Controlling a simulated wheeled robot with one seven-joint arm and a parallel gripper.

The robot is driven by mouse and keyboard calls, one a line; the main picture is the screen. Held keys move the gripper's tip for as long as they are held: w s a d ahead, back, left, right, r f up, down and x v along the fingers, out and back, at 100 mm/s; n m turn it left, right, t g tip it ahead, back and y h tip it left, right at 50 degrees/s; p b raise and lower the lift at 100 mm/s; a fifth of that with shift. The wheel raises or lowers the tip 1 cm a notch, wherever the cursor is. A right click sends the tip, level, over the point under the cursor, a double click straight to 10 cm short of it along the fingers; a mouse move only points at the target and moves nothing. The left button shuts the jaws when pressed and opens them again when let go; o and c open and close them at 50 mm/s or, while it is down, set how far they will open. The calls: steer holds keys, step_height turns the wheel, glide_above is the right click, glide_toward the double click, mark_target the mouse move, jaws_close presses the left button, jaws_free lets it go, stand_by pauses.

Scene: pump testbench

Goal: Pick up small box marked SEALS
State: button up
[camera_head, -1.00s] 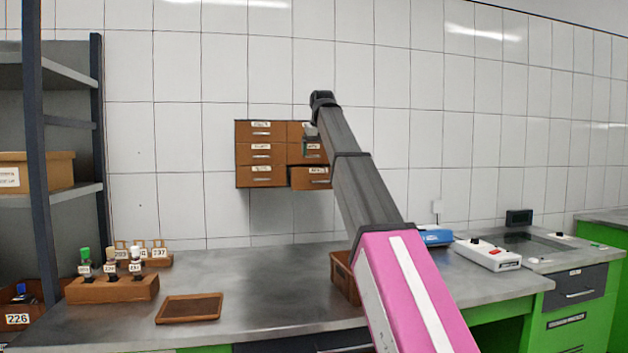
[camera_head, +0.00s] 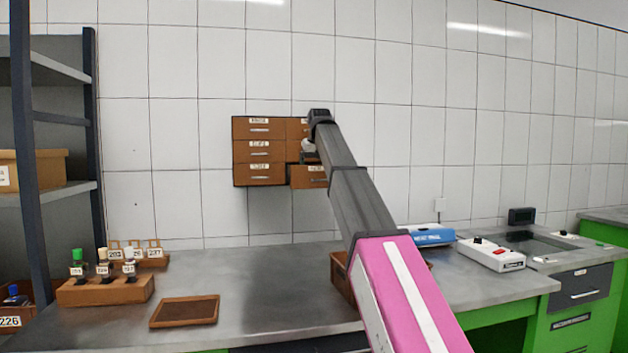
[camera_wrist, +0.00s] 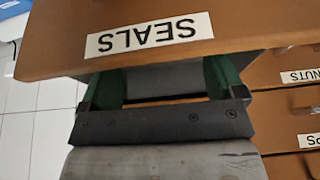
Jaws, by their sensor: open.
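The small brown box marked SEALS (camera_wrist: 150,18) fills the top of the wrist view, its white label upside down. In the head view, a box (camera_head: 308,180) sticks out at the lower right of the wall cabinet; its label is too small to read there. My gripper (camera_wrist: 163,82) is open at the labelled side, with its two green fingers apart and their tips partly hidden by the box. A grey part shows between the fingers; I cannot tell whether they touch the box. In the head view my gripper (camera_head: 309,152) is just above the protruding box.
The brown wall cabinet (camera_head: 259,150) has several labelled drawers; a NUTS drawer (camera_wrist: 290,75) lies close beside my gripper. Below, the grey bench (camera_head: 270,285) holds a brown tray (camera_head: 185,311), a vial rack (camera_head: 105,290) and a blue box (camera_head: 428,236). The bench middle is mostly clear.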

steer(key=x, duration=0.3)
steer(key=shift+f, duration=0.25)
steer(key=c, duration=1)
steer(key=shift+r, duration=0.15)
